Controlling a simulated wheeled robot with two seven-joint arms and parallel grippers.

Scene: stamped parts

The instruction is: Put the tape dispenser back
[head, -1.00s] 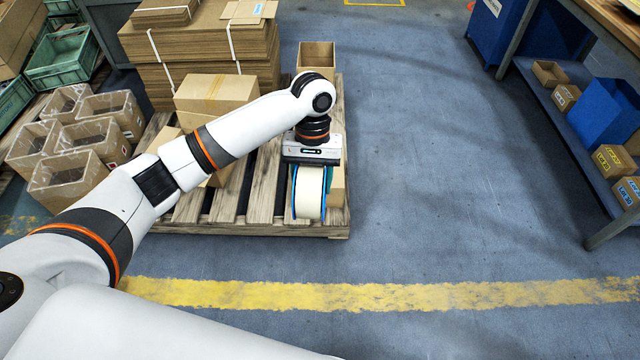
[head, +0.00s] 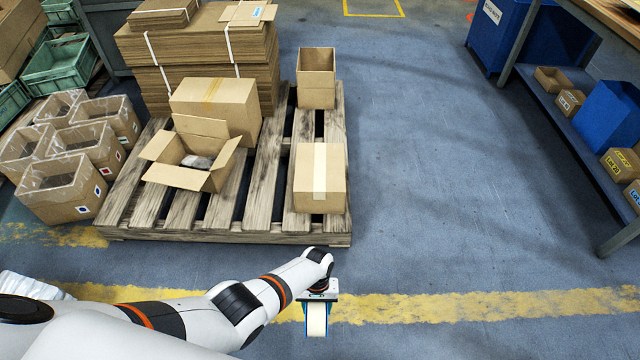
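The tape dispenser (head: 316,321), a cream tape roll with blue edges, hangs below my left gripper (head: 318,303) in the head view. My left gripper points down, shut on the dispenser, in front of the pallet and over the yellow floor line. Its fingertips are mostly hidden. A closed carton (head: 320,180) with a pale tape strip along its top sits at the pallet's front right, apart from the gripper. My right gripper is not in view.
The wooden pallet (head: 270,225) also bears an open carton (head: 183,178), a closed box, a tall open box (head: 316,80) and stacked flat cardboard. Several open boxes stand to its left. A blue shelf bench (head: 560,115) stands at right. The floor between is clear.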

